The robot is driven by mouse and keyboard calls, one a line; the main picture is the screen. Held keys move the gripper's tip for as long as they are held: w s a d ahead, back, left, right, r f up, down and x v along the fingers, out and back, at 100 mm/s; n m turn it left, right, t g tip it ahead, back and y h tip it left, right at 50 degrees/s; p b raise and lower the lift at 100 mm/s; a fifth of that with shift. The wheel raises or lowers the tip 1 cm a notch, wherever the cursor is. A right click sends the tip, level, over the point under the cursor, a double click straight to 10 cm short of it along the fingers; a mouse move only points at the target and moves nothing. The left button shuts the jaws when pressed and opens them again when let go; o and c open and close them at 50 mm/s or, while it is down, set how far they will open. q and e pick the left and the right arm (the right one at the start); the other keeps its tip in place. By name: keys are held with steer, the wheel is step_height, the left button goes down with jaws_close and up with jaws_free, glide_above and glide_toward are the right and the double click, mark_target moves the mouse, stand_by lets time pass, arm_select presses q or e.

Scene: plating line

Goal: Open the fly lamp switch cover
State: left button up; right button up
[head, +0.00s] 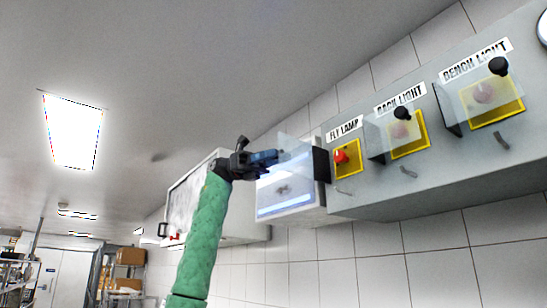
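The fly lamp switch is a red knob (341,157) on a yellow plate (348,170) under the FLY LAMP label (345,129), on the grey panel. Its clear cover (297,147) stands swung out to the left from the black hinge block (321,164), so the red knob is uncovered. My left gripper (266,158), dark with bluish fingers, comes up on the green-sleeved arm and is at the free left side of the cover. The fingers overlap the cover's edge; whether they grip it is unclear. My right gripper is out of view.
Further right, the rack light cover (378,134) and bench light cover (470,98) are in front of their yellow plates. A white lit box (287,190) hangs behind the gripper. A wall cabinet (186,205) is to the left. Shelving with boxes (130,257) is far back.

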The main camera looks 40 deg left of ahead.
arm_select(q)
steer(key=s+a+b, duration=0.1)
steer(key=a+b, duration=0.1)
steer(key=a, duration=0.5)
steer(key=shift+a, duration=0.4)
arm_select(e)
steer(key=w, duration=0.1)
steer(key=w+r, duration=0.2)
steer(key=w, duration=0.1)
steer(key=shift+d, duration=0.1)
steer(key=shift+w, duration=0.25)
